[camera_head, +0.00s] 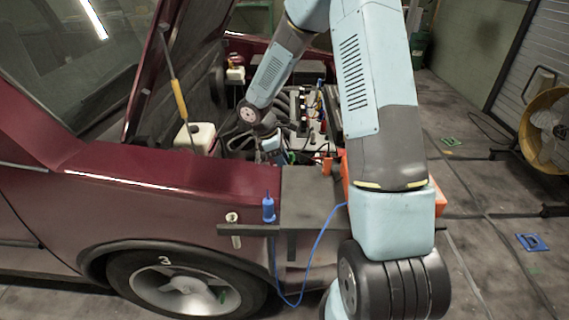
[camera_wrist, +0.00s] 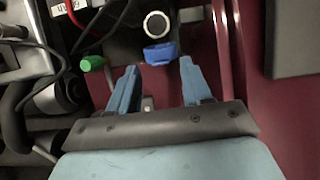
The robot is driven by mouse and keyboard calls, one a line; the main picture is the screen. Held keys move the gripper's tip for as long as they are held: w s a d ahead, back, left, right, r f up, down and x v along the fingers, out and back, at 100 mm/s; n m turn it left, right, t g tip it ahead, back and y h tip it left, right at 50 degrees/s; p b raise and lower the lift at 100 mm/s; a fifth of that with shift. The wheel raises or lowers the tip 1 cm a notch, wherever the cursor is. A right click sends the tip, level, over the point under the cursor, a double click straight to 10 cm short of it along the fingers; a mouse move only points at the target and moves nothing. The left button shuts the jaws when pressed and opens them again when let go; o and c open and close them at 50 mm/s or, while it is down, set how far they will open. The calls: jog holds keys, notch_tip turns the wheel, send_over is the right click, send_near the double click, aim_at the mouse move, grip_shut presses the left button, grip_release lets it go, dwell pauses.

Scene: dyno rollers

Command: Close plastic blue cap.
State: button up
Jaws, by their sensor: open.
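A blue plastic cap (camera_wrist: 160,54) shows in the wrist view. It hangs open beside a round neck with a pale rim and dark mouth (camera_wrist: 156,25), over red bodywork. My gripper (camera_wrist: 160,67) is open, its two blue fingers spread, one to each side of the cap at its near edge. Nothing is held, and I cannot tell whether a finger touches the cap. In the head view my gripper (camera_head: 270,148) reaches down into the engine bay. The cap cannot be made out there.
A green knob (camera_wrist: 92,63) and dark hoses lie left of the fingers in the wrist view. The maroon car (camera_head: 130,205) has its hood propped open. A white tank (camera_head: 195,137) sits left in the bay.

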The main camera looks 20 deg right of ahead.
jog(key=shift+x, duration=0.85)
grip_shut()
